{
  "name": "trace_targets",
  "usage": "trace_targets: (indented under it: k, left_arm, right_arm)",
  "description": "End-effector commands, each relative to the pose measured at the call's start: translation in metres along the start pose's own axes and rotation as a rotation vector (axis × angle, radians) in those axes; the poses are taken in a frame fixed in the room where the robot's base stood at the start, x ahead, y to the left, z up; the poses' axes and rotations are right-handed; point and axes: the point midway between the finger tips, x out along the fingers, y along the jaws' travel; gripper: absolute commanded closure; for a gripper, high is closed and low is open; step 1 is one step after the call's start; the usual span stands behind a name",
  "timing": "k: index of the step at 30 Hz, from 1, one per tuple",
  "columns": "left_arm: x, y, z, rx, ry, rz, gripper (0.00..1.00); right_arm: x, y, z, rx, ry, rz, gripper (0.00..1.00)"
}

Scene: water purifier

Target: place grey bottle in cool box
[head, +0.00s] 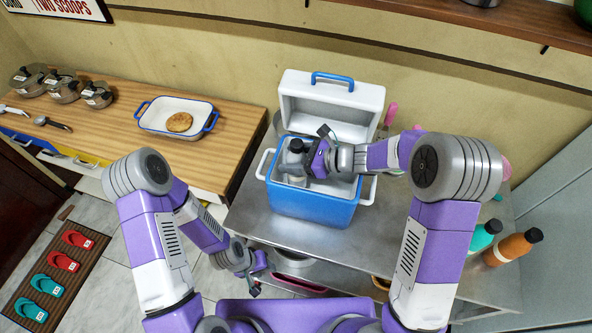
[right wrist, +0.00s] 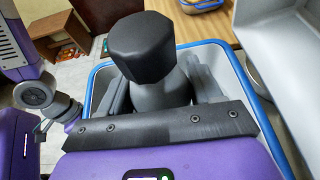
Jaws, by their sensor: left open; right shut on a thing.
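The grey bottle (head: 293,159), with a black cap, is upright inside the box opening. In the right wrist view the bottle (right wrist: 160,92) shows its black cap and grey neck within the box's blue rim (right wrist: 92,85). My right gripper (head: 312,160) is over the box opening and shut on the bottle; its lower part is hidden. My left gripper (head: 254,275) is open and empty, low in front of the table's left edge.
A teal bottle (head: 484,236) and an orange bottle (head: 512,247) stand at the right of the metal table (head: 400,244). Pink items (head: 390,114) are behind the box. A wooden counter at left holds a tray (head: 152,122) with bread and several pots.

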Motion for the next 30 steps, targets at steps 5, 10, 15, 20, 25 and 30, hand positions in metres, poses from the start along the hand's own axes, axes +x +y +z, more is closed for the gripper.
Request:
trace_targets:
  k: [5, 10, 15, 20, 25, 30]
  left_arm:
    - [0.003, -0.001, 0.0, 0.0, 0.0, 0.0, 0.57]
    - [0.008, -0.003, 0.0, 0.0, 0.0, 0.0, 0.57]
    - [0.007, -0.003, 0.0, 0.0, 0.0, 0.0, 0.57]
    - [0.01, -0.004, -0.001, 0.0, 0.0, 0.0, 0.57]
    - [0.01, -0.004, -0.001, 0.0, 0.0, 0.0, 0.57]
    - [0.01, -0.004, -0.001, 0.0, 0.0, 0.0, 0.57]
  right_arm:
    - [0.006, 0.0, -0.015, 0.001, -0.001, 0.001, 0.78]
    - [0.015, 0.0, -0.035, 0.0, -0.002, 0.0, 0.78]
    - [0.015, 0.0, -0.035, -0.002, -0.003, -0.001, 0.78]
    - [0.016, 0.0, -0.038, -0.001, -0.003, -0.001, 0.78]
    - [0.016, 0.0, -0.038, 0.0, -0.001, -0.001, 0.16]
    - [0.016, 0.0, -0.038, 0.0, -0.001, -0.001, 0.1]
